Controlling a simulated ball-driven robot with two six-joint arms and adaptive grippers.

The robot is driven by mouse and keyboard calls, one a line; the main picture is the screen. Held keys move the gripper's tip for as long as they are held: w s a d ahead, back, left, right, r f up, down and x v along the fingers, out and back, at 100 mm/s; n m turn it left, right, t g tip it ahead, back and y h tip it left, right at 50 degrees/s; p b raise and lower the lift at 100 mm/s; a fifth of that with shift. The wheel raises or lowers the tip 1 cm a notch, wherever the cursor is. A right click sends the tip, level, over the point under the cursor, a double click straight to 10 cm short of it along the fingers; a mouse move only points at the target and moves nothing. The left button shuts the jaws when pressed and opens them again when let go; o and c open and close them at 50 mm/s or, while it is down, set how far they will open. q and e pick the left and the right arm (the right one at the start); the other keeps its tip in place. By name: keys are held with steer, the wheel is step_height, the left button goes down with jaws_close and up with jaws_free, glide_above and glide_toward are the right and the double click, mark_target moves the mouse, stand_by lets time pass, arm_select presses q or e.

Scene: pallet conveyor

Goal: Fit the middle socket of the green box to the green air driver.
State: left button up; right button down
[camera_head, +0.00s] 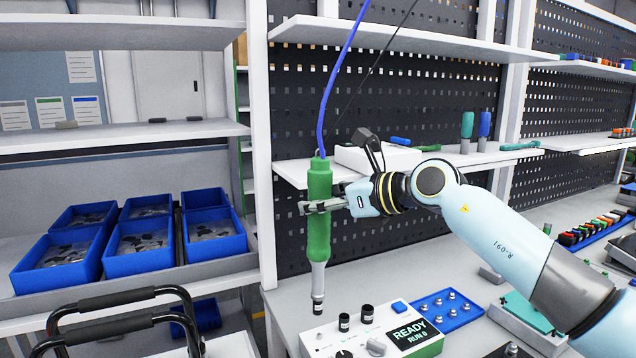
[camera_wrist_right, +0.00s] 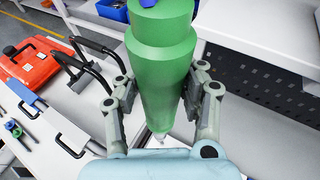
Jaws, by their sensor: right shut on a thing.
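The green air driver (camera_head: 319,235) hangs upright on a blue hose. My right gripper (camera_head: 322,207) is shut around its body; in the wrist view the driver (camera_wrist_right: 160,75) lies between the two fingers. Its grey nose ends in a dark cylindrical piece (camera_head: 318,304), just above the back left of the box; I cannot tell whether that piece is a socket. The green box (camera_head: 428,347) has a white top and a display reading READY RUN 6. Two dark sockets stand on it, one nearer (camera_head: 344,322) and one to its right (camera_head: 367,313). My left gripper is not in view.
A blue tray (camera_head: 462,318) with several metal pieces lies right of the box. A shelf (camera_head: 296,172) with tools runs behind the driver. Blue bins (camera_head: 150,257) stand on the left rack. A red case (camera_wrist_right: 28,62) lies left in the wrist view.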

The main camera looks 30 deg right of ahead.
mark_target(328, 232)
step_height(328, 232, down, 5)
steer(key=b, duration=0.4)
steer(key=shift+s+a+r, duration=0.1)
steer(key=shift+r, duration=0.05)
steer(key=shift+f+b, duration=0.35)
steer(key=shift+f, duration=0.1)
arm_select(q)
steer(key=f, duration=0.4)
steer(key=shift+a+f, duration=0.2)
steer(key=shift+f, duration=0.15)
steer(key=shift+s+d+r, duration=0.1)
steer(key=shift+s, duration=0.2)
arm_select(e)
steer(key=shift+r, duration=0.1)
arm_select(q)
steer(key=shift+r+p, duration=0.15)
steer(key=shift+p, duration=0.15)
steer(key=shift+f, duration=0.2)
arm_select(e)
steer(key=shift+f, duration=0.25)
